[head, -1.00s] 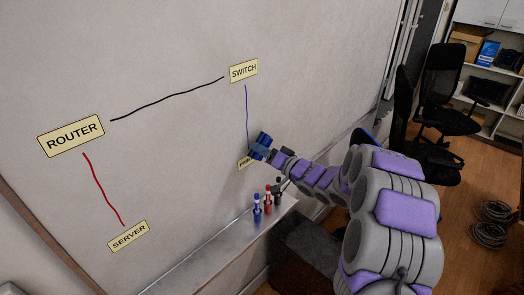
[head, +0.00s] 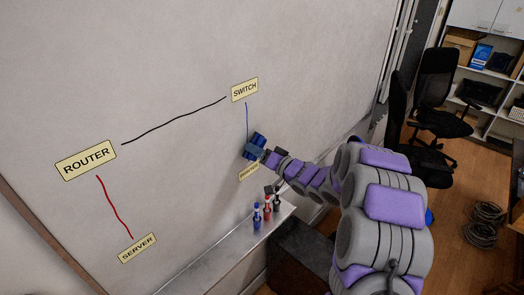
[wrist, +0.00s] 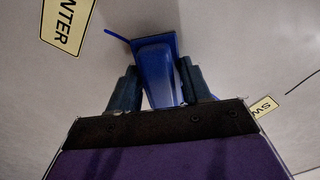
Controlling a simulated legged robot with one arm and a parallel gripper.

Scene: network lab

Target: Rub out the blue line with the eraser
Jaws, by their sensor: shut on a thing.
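The blue line (head: 246,120) on the whiteboard runs down from the SWITCH label (head: 244,90) to my gripper (head: 257,147). A short blue stroke (wrist: 117,35) shows beside the eraser in the wrist view, on the side of the PRINTER label (wrist: 66,22). That label is partly hidden below my gripper in the head view (head: 249,173). My gripper is shut on the blue eraser (wrist: 155,72), with one finger on each side. The eraser's far end is at the board; I cannot tell whether it touches. The eraser and gripper hide part of the line.
A black line (head: 175,121) joins ROUTER (head: 86,160) and SWITCH. A red line (head: 114,207) joins ROUTER and SERVER (head: 137,247). Blue (head: 257,216), red (head: 267,207) and black (head: 276,197) markers stand on the tray (head: 205,259) below. Chairs stand at right.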

